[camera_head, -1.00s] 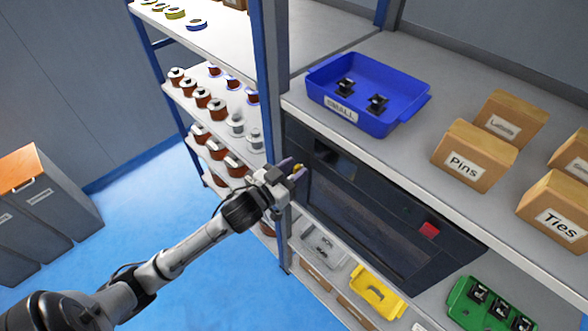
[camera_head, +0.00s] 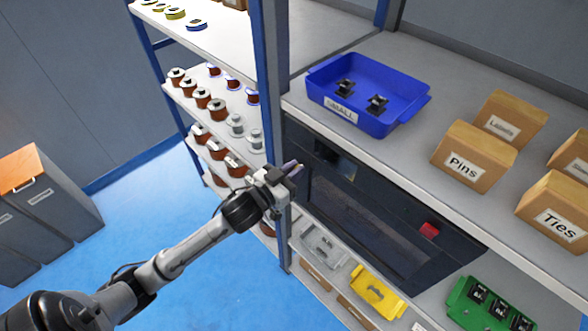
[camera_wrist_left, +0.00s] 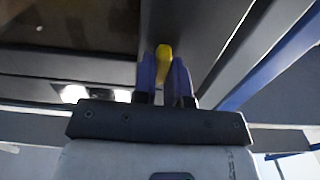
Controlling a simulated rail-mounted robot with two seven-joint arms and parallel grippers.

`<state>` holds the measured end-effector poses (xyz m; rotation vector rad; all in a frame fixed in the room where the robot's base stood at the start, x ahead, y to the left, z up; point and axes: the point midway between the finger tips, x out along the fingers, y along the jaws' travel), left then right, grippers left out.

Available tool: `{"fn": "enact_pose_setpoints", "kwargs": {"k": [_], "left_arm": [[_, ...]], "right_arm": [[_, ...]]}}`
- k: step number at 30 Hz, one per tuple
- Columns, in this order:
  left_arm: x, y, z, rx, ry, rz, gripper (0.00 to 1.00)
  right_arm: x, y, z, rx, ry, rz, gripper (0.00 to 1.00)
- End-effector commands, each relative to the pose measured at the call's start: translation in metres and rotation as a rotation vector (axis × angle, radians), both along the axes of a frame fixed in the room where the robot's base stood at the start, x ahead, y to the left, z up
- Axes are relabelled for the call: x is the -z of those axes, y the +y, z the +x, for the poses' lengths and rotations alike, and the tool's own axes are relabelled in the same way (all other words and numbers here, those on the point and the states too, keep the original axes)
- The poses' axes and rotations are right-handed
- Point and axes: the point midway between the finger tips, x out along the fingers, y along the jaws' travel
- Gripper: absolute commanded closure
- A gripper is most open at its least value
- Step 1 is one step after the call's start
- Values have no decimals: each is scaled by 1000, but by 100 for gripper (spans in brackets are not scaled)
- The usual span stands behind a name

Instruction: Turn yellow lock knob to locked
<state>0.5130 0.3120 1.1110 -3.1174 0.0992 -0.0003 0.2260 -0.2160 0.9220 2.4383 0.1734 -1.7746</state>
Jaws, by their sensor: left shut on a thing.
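The yellow lock knob (camera_wrist_left: 164,62) is on the dark front of the coil winder (camera_wrist_left: 70,28), seen in the left wrist view. My left gripper (camera_wrist_left: 166,74) is shut on the knob, with one purple-blue finger on each side of it. In the head view my left gripper (camera_head: 293,170) is at the upper left end of the black winder (camera_head: 370,215), and its fingers hide the knob there. I cannot tell the knob's exact angle. My right gripper is not in view.
A blue bin (camera_head: 400,112) marked "SMALL" and cardboard boxes such as Pins (camera_head: 474,160) stand on the shelf above. A red button (camera_head: 429,230) is on the winder. A blue rack post (camera_head: 270,80) rises close to my left gripper. Yellow (camera_head: 377,290) and green (camera_head: 468,312) bins sit below.

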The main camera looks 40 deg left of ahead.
Motion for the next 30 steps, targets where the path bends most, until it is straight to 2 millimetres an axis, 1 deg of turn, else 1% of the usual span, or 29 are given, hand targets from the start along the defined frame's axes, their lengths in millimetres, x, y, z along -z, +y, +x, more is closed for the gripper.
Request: {"fn": "enact_pose_setpoints", "kwargs": {"k": [8, 18, 30], "left_arm": [[-4, -1, 0, -1, -9, 154, 100], [-3, -4, 0, 0, -30, 472, 100], [0, -7, 0, 1, -55, 853, 100]], "right_arm": [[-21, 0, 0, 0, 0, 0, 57], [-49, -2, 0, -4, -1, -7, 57], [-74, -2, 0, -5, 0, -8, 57]]}}
